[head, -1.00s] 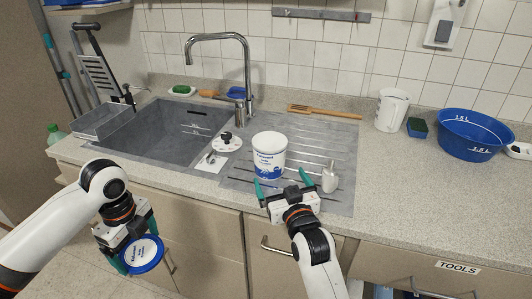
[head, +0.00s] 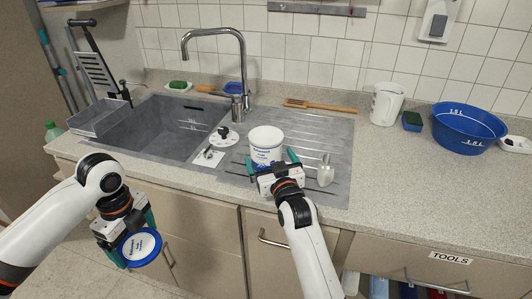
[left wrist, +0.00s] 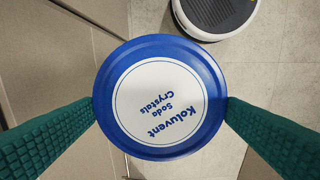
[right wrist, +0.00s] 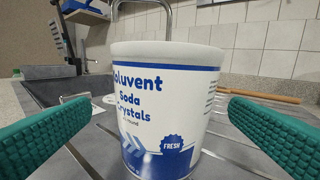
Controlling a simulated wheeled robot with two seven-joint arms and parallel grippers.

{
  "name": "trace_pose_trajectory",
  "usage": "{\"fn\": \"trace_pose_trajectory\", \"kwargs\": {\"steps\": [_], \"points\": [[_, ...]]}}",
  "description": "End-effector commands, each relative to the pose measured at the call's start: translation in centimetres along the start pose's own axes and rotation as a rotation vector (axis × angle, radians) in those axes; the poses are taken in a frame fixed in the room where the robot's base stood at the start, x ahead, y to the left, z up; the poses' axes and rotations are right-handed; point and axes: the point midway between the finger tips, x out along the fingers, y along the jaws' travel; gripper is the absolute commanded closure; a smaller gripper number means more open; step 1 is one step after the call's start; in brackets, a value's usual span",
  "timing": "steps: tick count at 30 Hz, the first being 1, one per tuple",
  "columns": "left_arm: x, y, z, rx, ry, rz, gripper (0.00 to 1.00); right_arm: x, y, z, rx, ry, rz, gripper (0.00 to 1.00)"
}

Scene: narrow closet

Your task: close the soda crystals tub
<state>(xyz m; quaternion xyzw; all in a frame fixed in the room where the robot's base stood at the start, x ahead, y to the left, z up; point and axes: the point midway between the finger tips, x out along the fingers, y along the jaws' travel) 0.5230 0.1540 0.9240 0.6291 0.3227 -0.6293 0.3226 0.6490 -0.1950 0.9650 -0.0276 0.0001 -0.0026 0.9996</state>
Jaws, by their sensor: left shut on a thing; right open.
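The soda crystals tub (head: 266,143), white with blue print, stands upright on the ribbed drainer beside the sink. It fills the middle of the right wrist view (right wrist: 160,105). My right gripper (head: 272,160) is open, with its green fingers on either side of the tub's near part and a gap showing at each side. The round blue lid (head: 141,247) with a white label is in my left gripper (head: 125,236), low in front of the cabinets. In the left wrist view the lid (left wrist: 160,97) is pinched at its rim between both fingers. The tub's inside is hidden.
A clear-handled scoop (head: 325,172) stands right of the tub, and a white plug-like part (head: 224,137) lies left of it. The sink (head: 160,125) and tap (head: 215,36) are behind left. A white jug (head: 387,104) and blue basin (head: 467,127) stand right. The front right counter is clear.

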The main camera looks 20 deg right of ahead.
Motion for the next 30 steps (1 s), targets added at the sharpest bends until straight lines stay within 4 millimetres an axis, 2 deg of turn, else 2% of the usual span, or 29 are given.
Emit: {"fn": "trace_pose_trajectory", "kwargs": {"steps": [4,13,26,30], "points": [[-0.2,0.0,0.0,0.0,0.0,0.0,0.29,0.7,-0.1,0.0,-0.001,0.0,0.0,0.0],[-0.7,0.0,0.0,0.0,0.0,0.0,0.29,4.7,-0.4,-0.3,0.0,0.001,0.0,0.0],[-0.7,0.0,0.0,0.0,0.0,0.0,0.29,5.2,-0.4,-0.3,0.0,0.0,0.0,0.0],[-0.7,0.0,0.0,0.0,0.0,0.0,0.29,5.2,-0.4,-0.3,0.0,0.0,0.0,0.23]]}}
